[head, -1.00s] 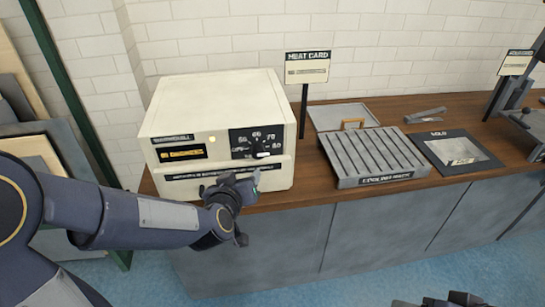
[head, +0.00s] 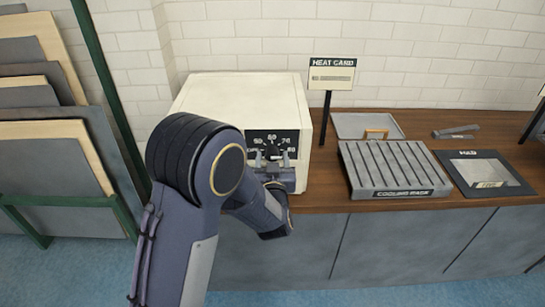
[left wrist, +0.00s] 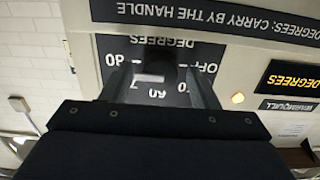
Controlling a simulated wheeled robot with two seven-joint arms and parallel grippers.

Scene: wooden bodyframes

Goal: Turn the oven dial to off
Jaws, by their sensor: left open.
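The oven is a cream box (head: 235,92) on the counter, with a black dial panel (head: 292,136) on its front, marked with numbers. The panel also shows upside down in the left wrist view (left wrist: 155,45), with OFF and 80 readable. My left gripper (head: 272,156) is at the panel, its fingers open on either side of the dial. In the left wrist view the fingers (left wrist: 157,76) flank the dial's white mark (left wrist: 150,78). I cannot tell whether they touch the dial, which they partly hide. My right gripper is not in view.
A heat card sign (head: 331,74) stands right of the oven. Boards in a green rack (head: 60,199) stand at left.

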